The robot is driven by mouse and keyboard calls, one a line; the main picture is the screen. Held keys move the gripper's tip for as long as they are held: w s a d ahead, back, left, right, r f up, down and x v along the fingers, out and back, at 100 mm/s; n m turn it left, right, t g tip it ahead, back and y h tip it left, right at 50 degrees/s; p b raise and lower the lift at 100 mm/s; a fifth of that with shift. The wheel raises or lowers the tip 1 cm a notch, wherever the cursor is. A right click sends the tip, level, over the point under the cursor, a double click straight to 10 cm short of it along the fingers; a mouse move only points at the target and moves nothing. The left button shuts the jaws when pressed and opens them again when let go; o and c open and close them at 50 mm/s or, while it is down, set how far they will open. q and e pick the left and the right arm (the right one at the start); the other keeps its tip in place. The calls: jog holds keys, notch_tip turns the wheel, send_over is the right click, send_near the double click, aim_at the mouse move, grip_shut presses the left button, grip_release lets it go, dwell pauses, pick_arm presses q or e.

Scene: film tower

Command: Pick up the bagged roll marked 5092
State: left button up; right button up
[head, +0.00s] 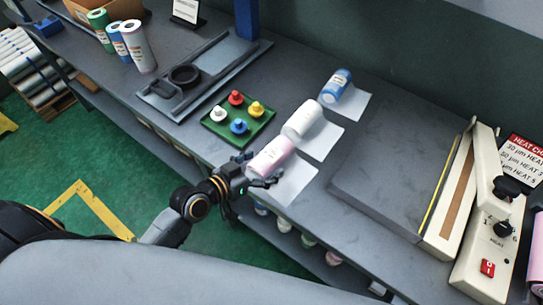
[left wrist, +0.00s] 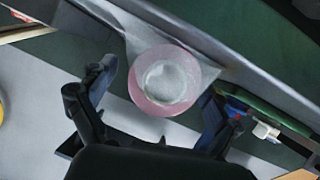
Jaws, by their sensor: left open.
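Three bagged rolls lie in a row on the grey bench, each with a white sheet of bag: a pink roll (head: 272,154), a white roll (head: 302,119) and a blue roll (head: 337,85). Their printed marks are too small to read, so I cannot tell which is 5092. My left gripper (head: 262,170) is open at the near end of the pink roll. In the left wrist view the pink roll's round end (left wrist: 167,80) shows between the two spread fingers, with no clear contact. My right gripper is out of view.
A green tray (head: 213,130) with coloured knobs lies close left of the pink roll. A sealing machine (head: 487,225) stands at the right. Several standing rolls (head: 138,46) are at the back left. More rolls show below the bench edge.

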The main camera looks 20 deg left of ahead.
pick_arm(q)
jog(key=shift+x, duration=1.45)
jog(key=c, duration=1.5)
jog(key=shift+r, duration=0.2)
